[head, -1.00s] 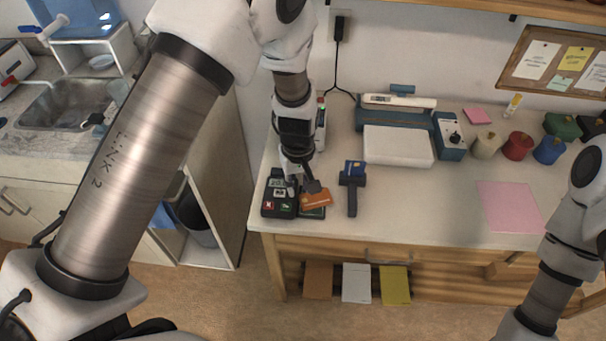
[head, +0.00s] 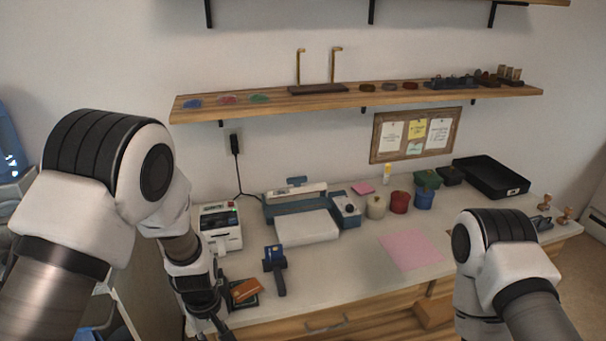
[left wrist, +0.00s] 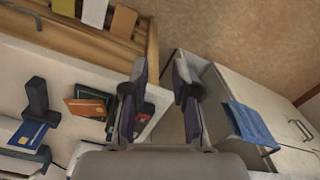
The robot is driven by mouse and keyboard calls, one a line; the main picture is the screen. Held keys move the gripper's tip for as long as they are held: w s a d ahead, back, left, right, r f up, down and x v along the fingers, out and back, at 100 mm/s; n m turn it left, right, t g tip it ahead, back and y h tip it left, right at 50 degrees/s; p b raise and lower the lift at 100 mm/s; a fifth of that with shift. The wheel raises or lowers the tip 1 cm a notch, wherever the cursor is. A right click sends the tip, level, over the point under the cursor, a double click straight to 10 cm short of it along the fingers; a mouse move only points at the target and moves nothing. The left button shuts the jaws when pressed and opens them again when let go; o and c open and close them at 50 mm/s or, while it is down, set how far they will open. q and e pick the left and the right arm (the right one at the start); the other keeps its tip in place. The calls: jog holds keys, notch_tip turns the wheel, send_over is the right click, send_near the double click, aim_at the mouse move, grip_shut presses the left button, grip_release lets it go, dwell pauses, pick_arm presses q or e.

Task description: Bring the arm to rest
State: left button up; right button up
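My left gripper (head: 213,331) is at the lower left of the head view, left of the counter items, with its tips cut off by the picture's bottom edge. In the left wrist view the left gripper (left wrist: 160,72) is open, its two dark fingers apart with nothing between them. An orange card (head: 246,290) lies on a dark flat item at the counter's front left; it also shows in the left wrist view (left wrist: 86,107). The dark keypad terminal (left wrist: 147,112) is partly hidden behind a finger. My right arm shows at the lower right; its gripper is out of view.
A black stand with a blue card (head: 275,262), a receipt printer (head: 221,228) and a white-and-blue laminator (head: 305,228) stand on the counter (head: 335,266). A pink sheet (head: 411,250) lies further right. In the left wrist view a blue cloth (left wrist: 250,122) hangs beside a cabinet.

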pick_arm(q)
jog(key=s+a+f+m, duration=0.3)
jog(key=s+f, duration=0.3)
jog(key=s, duration=0.5)
jog(key=s+a+f+m, duration=0.3)
jog(key=s+f, duration=0.4)
jog(key=s, duration=0.5)
jog(key=shift+s+m, duration=0.15)
jog(key=shift+m, duration=0.45)
jog(key=shift+a+f, duration=0.15)
jog(key=shift+a, duration=0.05)
